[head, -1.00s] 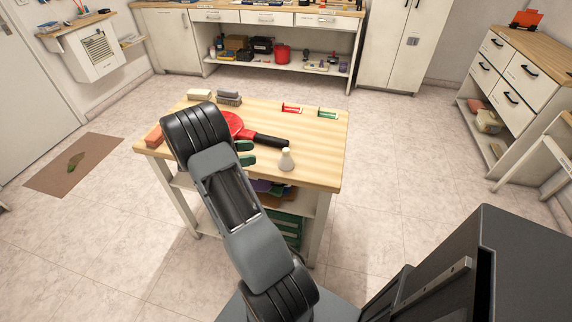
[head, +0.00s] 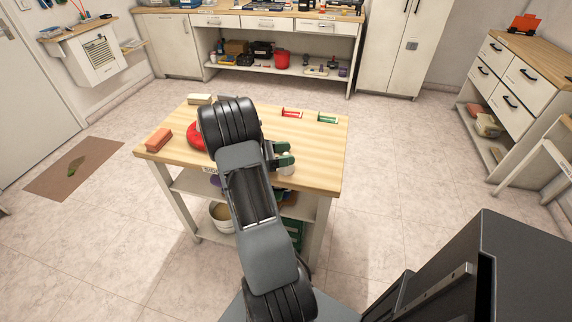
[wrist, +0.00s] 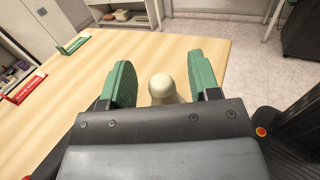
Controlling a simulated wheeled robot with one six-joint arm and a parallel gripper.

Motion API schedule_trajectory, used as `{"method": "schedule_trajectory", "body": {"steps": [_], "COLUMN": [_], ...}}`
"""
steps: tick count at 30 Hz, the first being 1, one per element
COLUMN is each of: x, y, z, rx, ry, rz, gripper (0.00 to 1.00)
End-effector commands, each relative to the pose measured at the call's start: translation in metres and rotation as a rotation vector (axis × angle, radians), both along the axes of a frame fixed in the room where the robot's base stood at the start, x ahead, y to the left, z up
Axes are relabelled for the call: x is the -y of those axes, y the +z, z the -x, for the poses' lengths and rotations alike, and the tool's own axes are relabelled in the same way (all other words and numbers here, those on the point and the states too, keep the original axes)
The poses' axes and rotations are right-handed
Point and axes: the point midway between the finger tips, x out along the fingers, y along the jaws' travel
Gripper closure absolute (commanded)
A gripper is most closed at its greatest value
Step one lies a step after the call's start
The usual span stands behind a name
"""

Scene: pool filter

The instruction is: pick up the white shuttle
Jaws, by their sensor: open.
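The white shuttle (wrist: 164,88) stands near the right front edge of the wooden table (head: 320,155). In the wrist view its rounded top shows between the two green fingers of my gripper (wrist: 160,85), with a gap on each side. My gripper is open and not closed on it. In the head view my gripper (head: 284,156) is at the shuttle, and the fingers hide its upper part; a pale bit of it (head: 287,169) shows below them. The shuttle's base is hidden in the wrist view by the gripper body.
A red paddle (head: 196,136), partly behind my arm, and a reddish brick-like block (head: 158,139) lie at the left. A red holder (head: 291,113) and a green holder (head: 327,117) stand along the back edge. A pale block (head: 200,99) is at the back left. The table's right side is clear.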

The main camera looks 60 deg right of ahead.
Motion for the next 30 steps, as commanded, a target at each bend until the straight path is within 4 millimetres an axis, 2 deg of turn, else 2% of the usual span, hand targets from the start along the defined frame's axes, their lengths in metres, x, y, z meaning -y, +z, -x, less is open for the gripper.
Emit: {"method": "schedule_trajectory", "body": {"steps": [6, 14, 30], "x": [0.0127, 0.0136, 0.0135], "y": [0.0001, 0.0, -0.0001], "z": [0.0139, 0.0145, 0.0145], "rx": [0.0, 0.0, 0.0], "ry": [-0.001, 0.001, 0.0], "rz": [0.0, 0.0, 0.0], "gripper": [0.44, 0.44, 0.95]}}
